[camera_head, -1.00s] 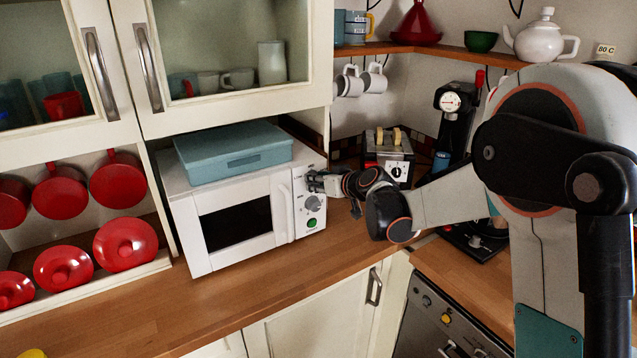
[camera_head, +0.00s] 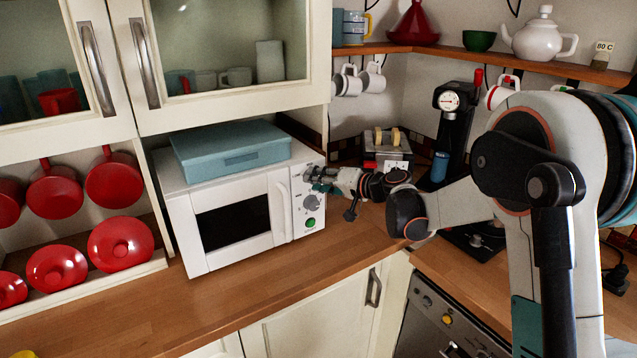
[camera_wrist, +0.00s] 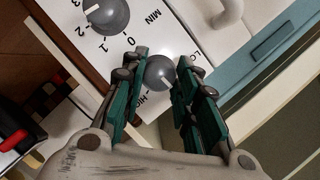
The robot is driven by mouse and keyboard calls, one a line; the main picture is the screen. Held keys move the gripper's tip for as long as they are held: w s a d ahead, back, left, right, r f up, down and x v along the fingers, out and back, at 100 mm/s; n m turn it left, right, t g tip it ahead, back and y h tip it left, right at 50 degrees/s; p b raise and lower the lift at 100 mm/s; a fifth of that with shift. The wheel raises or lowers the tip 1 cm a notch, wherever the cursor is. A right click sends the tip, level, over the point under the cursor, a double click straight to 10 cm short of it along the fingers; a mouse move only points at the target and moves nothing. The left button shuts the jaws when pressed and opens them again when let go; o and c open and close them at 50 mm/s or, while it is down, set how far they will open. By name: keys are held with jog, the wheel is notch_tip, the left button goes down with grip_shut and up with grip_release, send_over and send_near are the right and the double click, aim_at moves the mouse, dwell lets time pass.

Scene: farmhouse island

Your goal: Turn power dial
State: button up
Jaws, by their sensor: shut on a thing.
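The white microwave (camera_head: 230,205) stands on the wooden counter with its control panel on its right side. The power dial (camera_wrist: 159,72) is a grey round knob between LO and HIGH marks in the wrist view. My gripper (camera_wrist: 161,60) has its two teal-padded fingers on either side of this knob, shut on it. In the head view my gripper (camera_head: 313,178) is at the upper part of the panel and hides the power dial. The timer dial (camera_wrist: 108,17), with numbers and MIN, is a second grey knob; it also shows in the head view (camera_head: 312,202), below my gripper.
A green button (camera_head: 310,223) is below the timer dial. The microwave's door handle (camera_head: 282,208) is just left of the panel. A blue box (camera_head: 230,150) lies on top. A toaster (camera_head: 388,152) and a coffee machine (camera_head: 450,125) stand behind my arm.

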jog(key=shift+m, duration=0.3)
dwell(0.4)
jog(key=o, duration=1.1)
jog(key=shift+c, duration=0.2)
jog(key=shift+d, duration=0.1)
jog(key=v, duration=1.2)
jog(key=shift+f, duration=0.2)
